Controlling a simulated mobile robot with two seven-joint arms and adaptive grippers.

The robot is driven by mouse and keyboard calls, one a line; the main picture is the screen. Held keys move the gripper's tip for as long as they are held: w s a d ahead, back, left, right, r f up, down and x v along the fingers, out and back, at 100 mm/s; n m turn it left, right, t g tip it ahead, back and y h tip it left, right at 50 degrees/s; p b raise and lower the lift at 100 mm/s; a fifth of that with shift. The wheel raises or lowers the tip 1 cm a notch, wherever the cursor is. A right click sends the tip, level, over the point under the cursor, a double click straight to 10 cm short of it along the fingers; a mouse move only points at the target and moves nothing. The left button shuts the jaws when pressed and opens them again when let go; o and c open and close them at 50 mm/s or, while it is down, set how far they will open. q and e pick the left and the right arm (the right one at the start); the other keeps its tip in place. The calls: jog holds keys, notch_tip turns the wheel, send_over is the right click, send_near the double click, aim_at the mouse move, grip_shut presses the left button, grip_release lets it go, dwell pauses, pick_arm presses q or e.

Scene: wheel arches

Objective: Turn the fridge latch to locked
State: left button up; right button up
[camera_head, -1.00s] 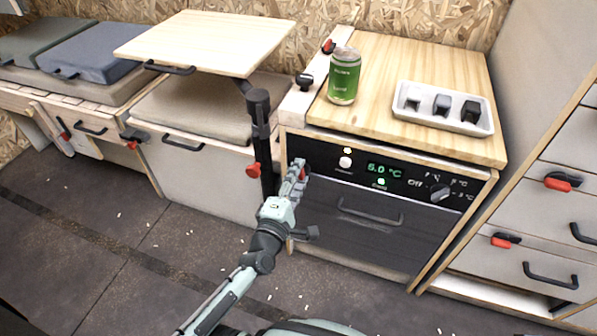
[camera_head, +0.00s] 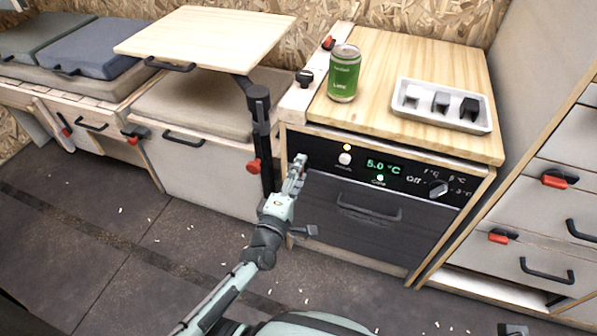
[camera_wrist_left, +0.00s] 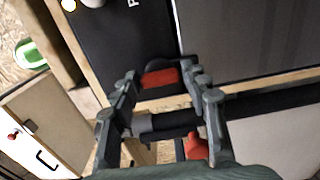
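The fridge (camera_head: 352,215) has a dark front under a black control panel that reads 5.0 °C with a green light. Its latch, a red bar on a dark round base, shows in the left wrist view (camera_wrist_left: 160,78) near the fridge's edge. In the head view the gripper mostly hides the latch. My left gripper (camera_head: 299,163) is at the upper left corner of the fridge front. In the left wrist view its fingers (camera_wrist_left: 163,80) are apart, one on each side of the red bar. I cannot tell whether they touch it. My right gripper is not clearly in view.
A table leg with a red lever (camera_head: 254,166) stands just left of my left gripper and carries a wooden tabletop (camera_head: 205,38). A green can (camera_head: 343,73) and a white tray (camera_head: 440,122) stand on the fridge's counter. Drawers (camera_head: 540,225) are at right. Floor in front is open.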

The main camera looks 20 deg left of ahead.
pick_arm(q)
jog(key=shift+o, duration=1)
